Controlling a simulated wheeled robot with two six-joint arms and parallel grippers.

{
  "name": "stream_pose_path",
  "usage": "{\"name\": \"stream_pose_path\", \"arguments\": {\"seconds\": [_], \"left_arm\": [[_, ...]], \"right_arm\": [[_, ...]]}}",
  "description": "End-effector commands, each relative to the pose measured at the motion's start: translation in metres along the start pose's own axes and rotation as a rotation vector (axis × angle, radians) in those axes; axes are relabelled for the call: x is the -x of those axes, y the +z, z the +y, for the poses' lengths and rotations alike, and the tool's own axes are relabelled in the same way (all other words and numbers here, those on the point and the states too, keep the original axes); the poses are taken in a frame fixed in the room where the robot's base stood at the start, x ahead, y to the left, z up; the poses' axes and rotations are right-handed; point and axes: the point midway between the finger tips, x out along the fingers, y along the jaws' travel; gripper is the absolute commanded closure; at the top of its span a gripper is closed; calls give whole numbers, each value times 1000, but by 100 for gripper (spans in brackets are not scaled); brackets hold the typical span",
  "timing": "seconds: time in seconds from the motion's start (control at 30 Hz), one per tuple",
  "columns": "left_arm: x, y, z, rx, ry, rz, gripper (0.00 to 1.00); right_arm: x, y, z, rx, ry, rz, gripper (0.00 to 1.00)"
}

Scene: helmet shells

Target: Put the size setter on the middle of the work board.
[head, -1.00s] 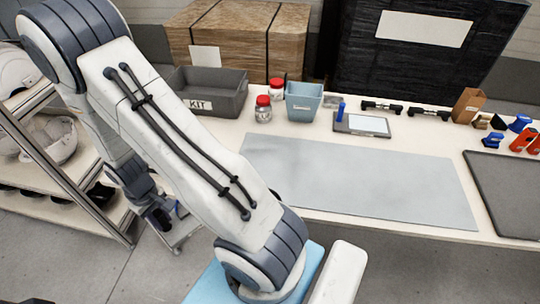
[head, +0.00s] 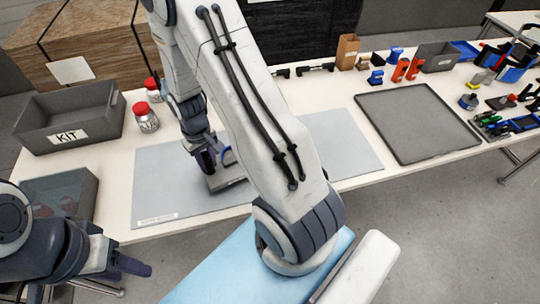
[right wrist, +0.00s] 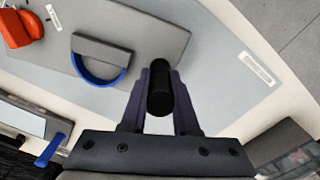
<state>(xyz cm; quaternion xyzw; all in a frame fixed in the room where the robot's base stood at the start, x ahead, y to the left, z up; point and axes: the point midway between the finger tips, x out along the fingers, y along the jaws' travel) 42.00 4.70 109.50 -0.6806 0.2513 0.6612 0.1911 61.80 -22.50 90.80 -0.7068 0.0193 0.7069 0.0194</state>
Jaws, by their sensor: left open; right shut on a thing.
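The work board (head: 345,150) is a pale grey mat, partly hidden by my right arm. My right gripper (head: 207,162) is over its left-middle part. In the right wrist view my right gripper (right wrist: 160,100) is shut on a black knob. The size setter seems to be the grey flat plate (right wrist: 150,35) with a blue half-ring that goes with this knob; it also shows over the mat in the head view (head: 228,183). I cannot tell whether it touches the mat. My left gripper (head: 125,264) is open and empty at the lower left, off the mat.
A KIT bin (head: 95,112) and red-lidded jars (head: 146,120) stand left of the mat. A dark tray (head: 420,125) lies to its right, with several tools beyond. A red piece (right wrist: 20,28) shows at the wrist view's left edge.

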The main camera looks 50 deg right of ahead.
Motion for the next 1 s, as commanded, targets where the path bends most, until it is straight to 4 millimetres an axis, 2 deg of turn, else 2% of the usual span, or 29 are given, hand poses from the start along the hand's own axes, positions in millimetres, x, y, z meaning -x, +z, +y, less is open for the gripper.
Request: {"name": "stream_pose_path", "arguments": {"seconds": [0.03,0.2,0.3,0.43,0.57,1.0], "left_arm": [[-3,0,0,0,0,0,50],[-8,0,-1,0,0,0,50],[-10,1,-1,0,0,0,50],[-11,1,-1,0,0,0,50],[-9,0,-1,0,0,0,50],[10,-1,1,0,0,0,50]], "right_arm": [[9,-5,24,-40,1,9,100],[43,0,102,-144,3,8,100],[60,10,137,-191,3,6,100],[74,22,163,-224,2,3,100],[74,22,162,-229,0,-2,100],[19,-19,80,-228,0,-4,100]]}}
